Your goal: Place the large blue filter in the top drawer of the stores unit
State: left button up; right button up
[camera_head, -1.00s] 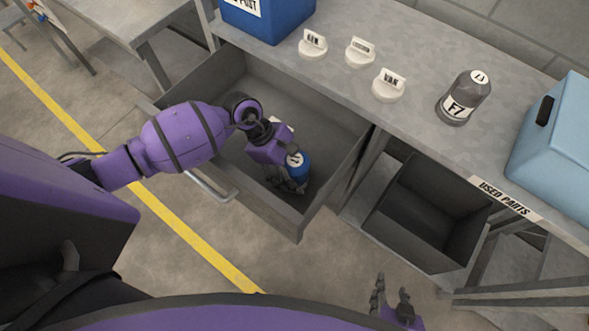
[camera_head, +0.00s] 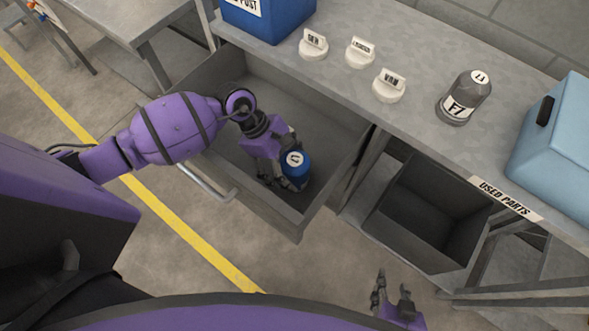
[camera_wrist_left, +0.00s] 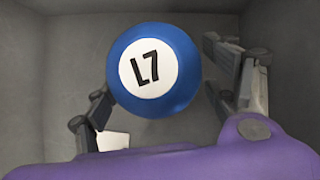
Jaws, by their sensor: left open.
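The blue filter (camera_head: 294,172), with a round white label on top, stands upright inside the open drawer (camera_head: 234,193) of the stores unit. In the left wrist view the filter (camera_wrist_left: 153,70) shows its label "L7" from above. My left gripper (camera_head: 281,181) is inside the drawer, with its fingers beside the filter. In the left wrist view the fingers of my left gripper (camera_wrist_left: 172,104) are spread on either side of it, open. The filter's lower part is hidden. My right gripper (camera_head: 391,290) is low at the bottom of the head view, open and empty.
A dark F7 filter (camera_head: 463,98) stands on the bench top (camera_head: 420,118) beside several white tags. A blue box (camera_head: 268,20) and a light blue case (camera_head: 556,150) are also there. A dark bin (camera_head: 430,215) sits below the "USED PARTS" label. The drawer's rear is clear.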

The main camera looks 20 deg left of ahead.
pick_arm(q)
jog(key=v, duration=0.9)
jog(key=shift+r, duration=0.25)
jog(key=shift+w+a, duration=0.1)
